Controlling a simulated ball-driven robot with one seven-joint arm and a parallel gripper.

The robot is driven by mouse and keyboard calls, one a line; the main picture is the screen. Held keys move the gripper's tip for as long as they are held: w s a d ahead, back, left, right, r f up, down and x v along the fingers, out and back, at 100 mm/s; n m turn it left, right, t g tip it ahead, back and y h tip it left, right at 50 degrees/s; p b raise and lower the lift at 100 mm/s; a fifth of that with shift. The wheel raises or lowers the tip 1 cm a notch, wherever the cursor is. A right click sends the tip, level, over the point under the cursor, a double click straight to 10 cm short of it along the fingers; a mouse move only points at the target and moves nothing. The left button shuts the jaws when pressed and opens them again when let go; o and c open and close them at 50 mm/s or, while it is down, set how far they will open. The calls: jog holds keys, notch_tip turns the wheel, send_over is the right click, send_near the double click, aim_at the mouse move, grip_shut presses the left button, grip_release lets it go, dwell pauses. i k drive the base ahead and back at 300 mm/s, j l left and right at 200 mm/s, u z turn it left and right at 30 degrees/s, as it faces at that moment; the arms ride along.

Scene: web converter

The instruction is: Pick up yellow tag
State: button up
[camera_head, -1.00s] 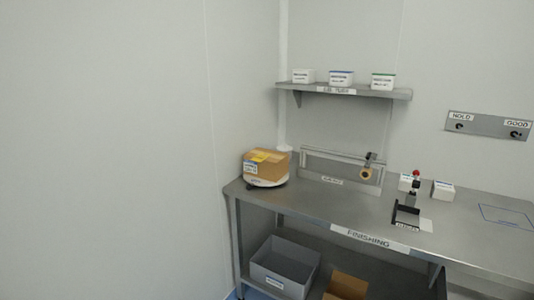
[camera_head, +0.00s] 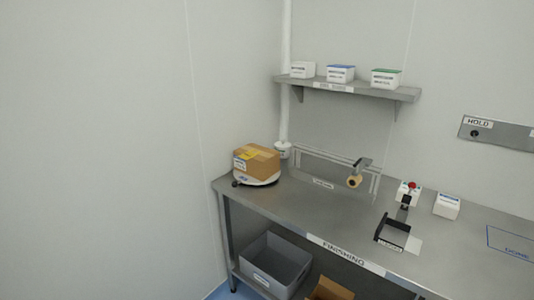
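A small yellow patch (camera_head: 247,154) shows on a cardboard box (camera_head: 262,161) at the left end of the steel bench; I cannot tell at this size whether it is a loose tag or a label stuck to the box. The box sits on a round white base (camera_head: 262,182). No other yellow tag is clear to see. My gripper is not in view.
The steel bench (camera_head: 310,207) runs right from the corner, marked FINISHING. A tan roll (camera_head: 354,181), a black device (camera_head: 391,234) and white boxes stand on it. A shelf (camera_head: 345,88) with boxes hangs above. A HOLD board (camera_head: 498,134) is at right. A grey bin (camera_head: 274,264) sits below.

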aim_at(246, 156)
jog(key=i+z, duration=0.15)
jog(key=i, duration=0.6)
jog(key=i+j, duration=0.3)
jog(key=i+j+z, duration=0.15)
jog(key=j, duration=0.35)
jog(key=i+j, duration=0.4)
